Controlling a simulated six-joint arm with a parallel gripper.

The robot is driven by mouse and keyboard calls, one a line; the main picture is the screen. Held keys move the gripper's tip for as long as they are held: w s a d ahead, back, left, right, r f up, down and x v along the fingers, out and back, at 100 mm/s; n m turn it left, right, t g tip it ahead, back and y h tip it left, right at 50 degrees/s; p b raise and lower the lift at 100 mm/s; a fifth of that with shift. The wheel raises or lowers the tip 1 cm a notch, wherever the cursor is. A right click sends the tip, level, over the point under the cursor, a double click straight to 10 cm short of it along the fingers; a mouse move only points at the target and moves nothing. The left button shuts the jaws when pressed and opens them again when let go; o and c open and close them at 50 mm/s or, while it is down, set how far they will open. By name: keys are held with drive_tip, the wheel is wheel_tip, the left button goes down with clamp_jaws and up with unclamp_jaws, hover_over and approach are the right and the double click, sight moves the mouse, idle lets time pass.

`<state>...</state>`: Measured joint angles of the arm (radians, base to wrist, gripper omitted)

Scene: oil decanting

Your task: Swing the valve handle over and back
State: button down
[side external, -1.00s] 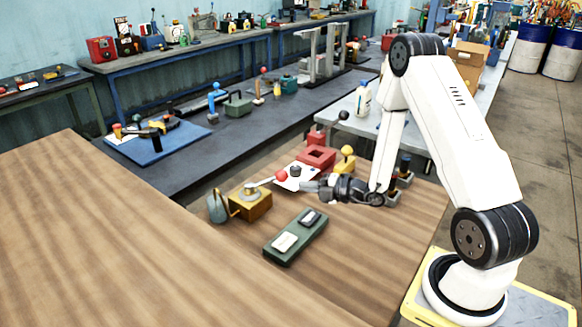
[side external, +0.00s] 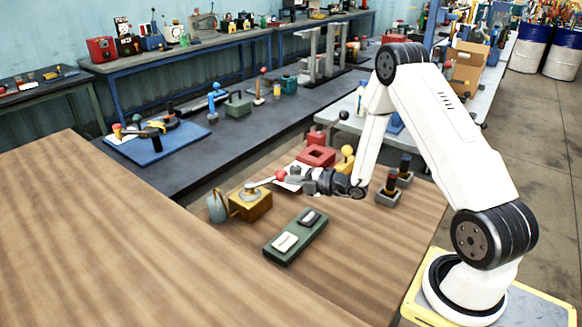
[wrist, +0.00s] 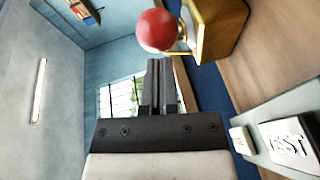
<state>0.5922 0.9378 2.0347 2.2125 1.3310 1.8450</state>
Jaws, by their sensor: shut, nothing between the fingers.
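The valve is a brass-yellow box (side external: 250,206) on the wooden table, with a thin metal handle (side external: 262,183) ending in a red ball knob (side external: 281,176). The handle points right, towards my gripper. My gripper (side external: 290,178) is shut and empty, low over the table, with its tips right beside the knob. In the wrist view the knob (wrist: 156,30) sits just beyond the closed fingertips (wrist: 160,62), and the yellow box (wrist: 218,28) is to its right. I cannot tell whether the fingers touch the knob.
A green switch box (side external: 296,236) lies in front of the gripper. A teal object (side external: 217,207) stands left of the valve. The table's left part is clear.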

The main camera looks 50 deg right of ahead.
drive_tip(key=shift+w+d+n+g+y, duration=0.3)
drive_tip(key=shift+d+n+y, duration=0.2)
drive_tip(key=shift+y, duration=0.2)
drive_tip(key=w+d+n+g+y, duration=0.3)
drive_tip(key=w+d+n+y, duration=0.1)
drive_tip(key=w+y, duration=0.1)
drive_tip(key=shift+w+d, duration=0.15)
drive_tip(key=shift+w, duration=0.5)
idle(0.5)
idle(0.5)
